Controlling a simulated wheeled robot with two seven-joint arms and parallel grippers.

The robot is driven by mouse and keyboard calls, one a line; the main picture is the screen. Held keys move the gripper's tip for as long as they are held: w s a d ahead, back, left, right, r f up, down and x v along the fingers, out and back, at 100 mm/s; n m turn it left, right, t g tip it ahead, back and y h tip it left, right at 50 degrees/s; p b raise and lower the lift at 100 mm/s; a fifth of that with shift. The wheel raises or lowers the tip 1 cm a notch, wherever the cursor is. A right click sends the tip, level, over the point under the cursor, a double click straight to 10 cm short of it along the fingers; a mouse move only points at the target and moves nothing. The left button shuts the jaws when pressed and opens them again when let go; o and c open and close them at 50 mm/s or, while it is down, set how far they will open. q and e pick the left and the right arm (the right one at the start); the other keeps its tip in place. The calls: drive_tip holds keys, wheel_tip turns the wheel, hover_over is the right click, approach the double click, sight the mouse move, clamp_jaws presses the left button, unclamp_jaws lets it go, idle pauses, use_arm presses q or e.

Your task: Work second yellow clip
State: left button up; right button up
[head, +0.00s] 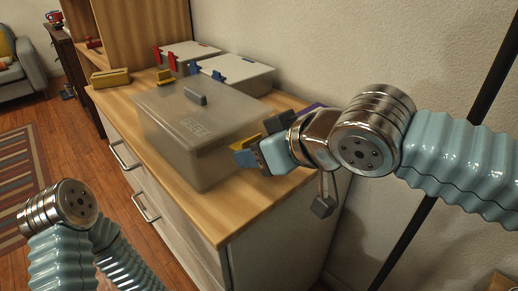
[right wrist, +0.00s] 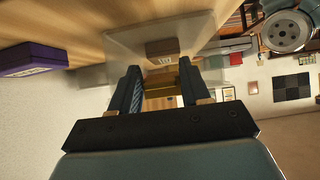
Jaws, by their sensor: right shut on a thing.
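A grey translucent case (head: 200,128) with a closed-looking lid and a grey handle (head: 196,99) stands on the wooden dresser top. One yellow clip (head: 165,76) stands at the case's far edge. The other yellow clip (head: 247,141) is at the case's right edge, between the fingers of my right gripper (head: 259,143). In the right wrist view, this yellow clip (right wrist: 189,79) shows partly between the fingertips of the gripper (right wrist: 160,82), which is shut on it. The fingers hide where the clip meets the case. Only my left arm's wrist shows at the lower left; its gripper is out of view.
Two pale cases stand behind, one with red clips (head: 172,62) and one with blue clips (head: 218,75). A yellow block (head: 110,77) lies at the dresser's back left. A purple box (right wrist: 30,58) is close to my right gripper, by the wall. The dresser's front right corner is clear.

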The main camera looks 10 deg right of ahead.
drive_tip(key=o, duration=0.8)
drive_tip(key=v, duration=1.3)
drive_tip(key=shift+s+d+r, duration=0.2)
drive_tip(key=shift+s+d, duration=0.05)
